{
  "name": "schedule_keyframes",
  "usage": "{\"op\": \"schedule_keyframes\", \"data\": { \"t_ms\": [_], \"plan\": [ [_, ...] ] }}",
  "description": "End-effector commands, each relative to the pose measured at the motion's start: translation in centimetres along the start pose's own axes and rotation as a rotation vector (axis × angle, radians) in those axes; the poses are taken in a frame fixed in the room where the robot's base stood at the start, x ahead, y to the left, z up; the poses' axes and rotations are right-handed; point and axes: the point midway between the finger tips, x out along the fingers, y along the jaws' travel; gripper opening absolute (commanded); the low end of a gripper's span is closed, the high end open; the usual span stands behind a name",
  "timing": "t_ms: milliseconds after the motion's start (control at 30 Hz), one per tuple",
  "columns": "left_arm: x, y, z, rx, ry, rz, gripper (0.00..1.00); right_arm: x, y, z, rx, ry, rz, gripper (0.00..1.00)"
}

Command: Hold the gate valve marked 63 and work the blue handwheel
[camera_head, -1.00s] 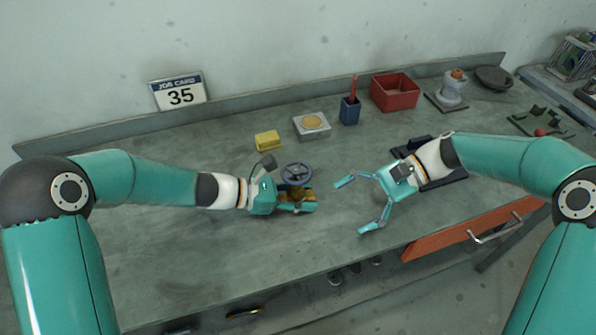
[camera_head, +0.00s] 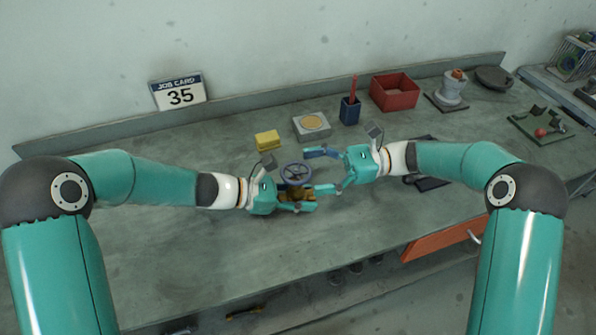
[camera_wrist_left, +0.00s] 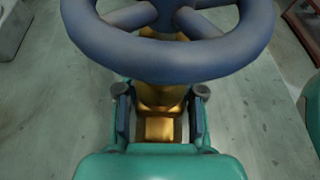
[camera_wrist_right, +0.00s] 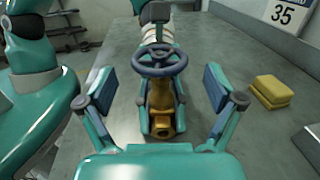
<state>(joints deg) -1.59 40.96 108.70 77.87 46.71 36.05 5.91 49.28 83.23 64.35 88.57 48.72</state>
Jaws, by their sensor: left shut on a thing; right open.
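The gate valve is a brass body (camera_wrist_right: 163,112) with a blue handwheel (camera_head: 296,173) on top; no number 63 is readable on it. My left gripper (camera_head: 299,199) is shut on the brass body, below the wheel. The left wrist view shows the handwheel (camera_wrist_left: 170,50) close up, with the brass body (camera_wrist_left: 160,105) between the fingers. My right gripper (camera_head: 320,171) is open at the right of the valve, one finger behind the wheel's right side and one in front. In the right wrist view, the handwheel (camera_wrist_right: 159,61) lies ahead between the spread fingers, apart from both.
A yellow block (camera_head: 268,140), a grey block with a round tan top (camera_head: 311,125), a blue pen cup (camera_head: 349,111) and a red bin (camera_head: 395,92) stand behind the valve. A job card reading 35 (camera_head: 179,92) stands at the back. The bench front left is clear.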

Motion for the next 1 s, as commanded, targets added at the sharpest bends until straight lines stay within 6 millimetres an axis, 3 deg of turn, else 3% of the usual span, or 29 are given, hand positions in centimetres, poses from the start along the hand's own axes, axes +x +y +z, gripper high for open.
{"op": "schedule_keyframes", "data": {
  "t_ms": [233, 600, 900, 1000],
  "plan": [
    [0.0, 0.0, 0.0, -0.001, 0.0, -0.001, 0.0, 3.0, 0.0, 0.0, 0.0, 0.001, 0.001, 0.92],
    [0.0, 0.0, 0.0, -0.001, 0.0, -0.001, 0.0, 3.5, 0.0, -0.1, -0.001, 0.001, -0.001, 0.92],
    [0.0, -0.1, 0.0, -0.001, 0.0, -0.001, 0.0, 3.5, 0.0, 0.0, -0.001, 0.002, -0.001, 0.42],
    [0.0, -0.1, 0.0, -0.001, 0.0, -0.001, 0.0, 3.5, 0.0, 0.0, -0.001, 0.002, -0.001, 0.31]
  ]
}}
